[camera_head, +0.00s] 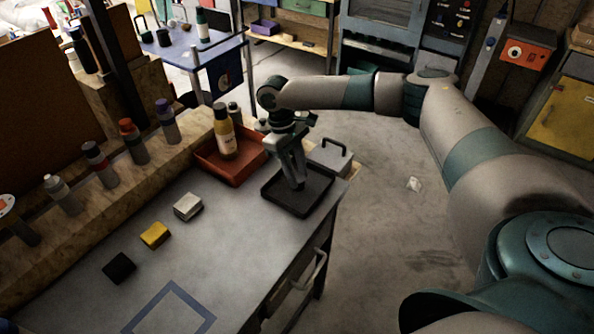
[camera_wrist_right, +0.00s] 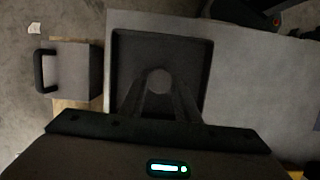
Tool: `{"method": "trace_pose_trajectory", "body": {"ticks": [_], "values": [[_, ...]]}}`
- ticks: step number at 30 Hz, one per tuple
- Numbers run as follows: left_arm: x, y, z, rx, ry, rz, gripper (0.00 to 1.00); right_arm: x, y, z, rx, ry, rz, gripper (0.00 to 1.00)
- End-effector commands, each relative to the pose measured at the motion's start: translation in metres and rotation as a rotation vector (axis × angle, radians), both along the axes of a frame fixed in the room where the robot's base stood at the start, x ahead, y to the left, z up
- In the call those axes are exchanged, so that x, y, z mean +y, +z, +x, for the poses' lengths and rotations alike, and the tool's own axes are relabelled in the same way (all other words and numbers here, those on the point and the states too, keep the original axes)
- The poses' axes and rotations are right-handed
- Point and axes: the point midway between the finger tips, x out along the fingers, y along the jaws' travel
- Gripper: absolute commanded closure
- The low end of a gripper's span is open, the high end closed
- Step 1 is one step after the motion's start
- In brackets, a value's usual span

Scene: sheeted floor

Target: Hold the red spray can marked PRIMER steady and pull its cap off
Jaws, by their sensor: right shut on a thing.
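My right gripper (camera_head: 298,184) reaches down over the black tray (camera_head: 318,205) at the table's far right corner. In the right wrist view its fingers (camera_wrist_right: 158,90) are shut on a small round grey thing (camera_wrist_right: 158,80), which may be a cap; it shows over the tray (camera_wrist_right: 127,60). I cannot tell whether it touches the tray floor. No can marked PRIMER can be read. A grey can with a dark red top part (camera_head: 95,153) stands in the row at the left, its label too small to read. My left gripper is not in view.
A red tray (camera_head: 236,176) holds a pale yellow-labelled bottle (camera_head: 224,140). Other capped cans (camera_head: 132,140) stand along the wooden ledge. Black (camera_head: 119,268), yellow (camera_head: 155,235) and white (camera_head: 188,207) blocks lie on the table. A grey handled box (camera_head: 328,157) is beyond the black tray.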

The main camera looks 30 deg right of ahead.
Motion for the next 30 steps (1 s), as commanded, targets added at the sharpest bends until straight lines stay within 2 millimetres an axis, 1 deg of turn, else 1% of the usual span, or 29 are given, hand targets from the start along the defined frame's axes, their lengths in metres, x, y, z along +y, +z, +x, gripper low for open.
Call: {"method": "trace_pose_trajectory", "body": {"ticks": [12,13,14,15,26,30], "values": [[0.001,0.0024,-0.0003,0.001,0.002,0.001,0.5,-0.0002,-0.0048,-0.0001,0.0,0.0,0.0,0.91],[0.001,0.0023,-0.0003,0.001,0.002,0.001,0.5,-0.0002,-0.0054,-0.0001,0.0,0.0,0.0,0.69],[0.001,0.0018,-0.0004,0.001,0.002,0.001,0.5,-0.0003,-0.0055,0.0,0.0,0.0,0.0,0.61],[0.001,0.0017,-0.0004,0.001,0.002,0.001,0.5,-0.0003,-0.0054,0.0001,0.0,0.0,0.0,0.52],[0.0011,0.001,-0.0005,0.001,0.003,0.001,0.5,-0.0002,-0.0045,0.0002,-0.001,0.0,0.0,0.52],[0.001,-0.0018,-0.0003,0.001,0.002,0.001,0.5,0.0004,0.0007,0.0015,-0.002,0.0,0.001,0.52]]}}
